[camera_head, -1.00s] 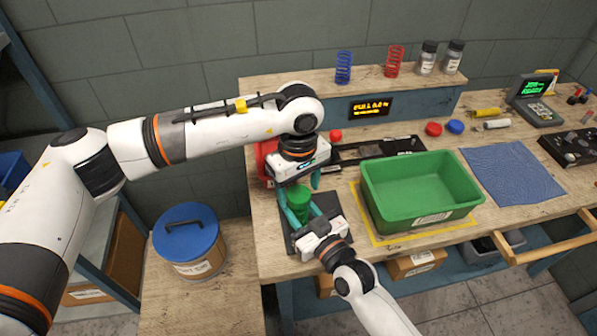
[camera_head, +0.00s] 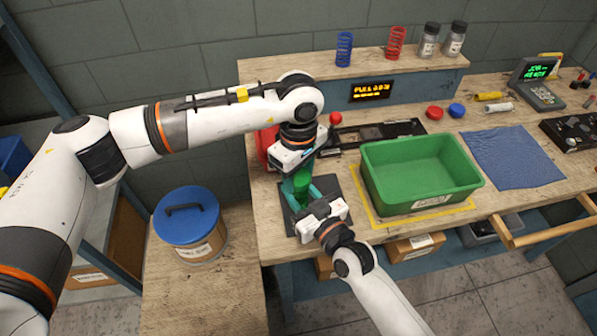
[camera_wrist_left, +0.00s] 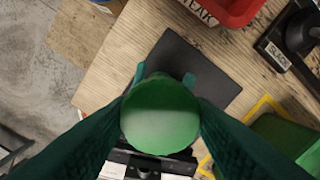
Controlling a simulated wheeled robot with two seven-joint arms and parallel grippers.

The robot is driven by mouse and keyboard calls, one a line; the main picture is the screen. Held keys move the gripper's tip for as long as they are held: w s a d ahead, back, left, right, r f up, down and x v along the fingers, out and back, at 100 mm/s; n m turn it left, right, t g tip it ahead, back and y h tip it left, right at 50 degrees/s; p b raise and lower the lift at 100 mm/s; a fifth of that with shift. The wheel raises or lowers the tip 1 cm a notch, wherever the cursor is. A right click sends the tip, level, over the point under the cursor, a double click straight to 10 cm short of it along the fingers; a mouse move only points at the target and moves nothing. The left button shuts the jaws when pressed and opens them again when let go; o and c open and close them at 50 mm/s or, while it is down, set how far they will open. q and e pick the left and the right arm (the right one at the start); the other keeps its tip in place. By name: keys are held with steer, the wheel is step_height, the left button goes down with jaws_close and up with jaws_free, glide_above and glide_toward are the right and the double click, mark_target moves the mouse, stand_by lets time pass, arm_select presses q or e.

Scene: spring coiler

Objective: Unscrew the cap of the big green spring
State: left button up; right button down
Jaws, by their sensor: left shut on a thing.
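The big green spring (camera_head: 302,181) with its green cap (camera_wrist_left: 160,118) is upright over a dark mat (camera_head: 355,207) at the bench's left. My left gripper (camera_head: 300,172) points down from above and is shut on the cap. In the left wrist view, the cap's round top sits between its dark green fingers. My right gripper (camera_head: 308,192) comes from the front, lower down, with a teal finger on each side of the spring. Its fingertips show beyond the cap in the left wrist view. The cap hides whether they press on the spring.
A green bin (camera_head: 420,203) on a yellow-marked area stands just right. A red container (camera_head: 266,146) is behind left. A blue-lidded drum (camera_head: 187,222) stands left. Blue (camera_head: 344,49) and red (camera_head: 395,43) springs stand on the back shelf. A blue cloth (camera_head: 512,158) lies right.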

arm_select(q)
steer(key=n, duration=0.6)
steer(key=shift+n, duration=0.4)
arm_select(e)
steer(key=shift+f, duration=0.1)
arm_select(q)
steer(key=shift+r, duration=0.15)
steer(key=shift+r, duration=1)
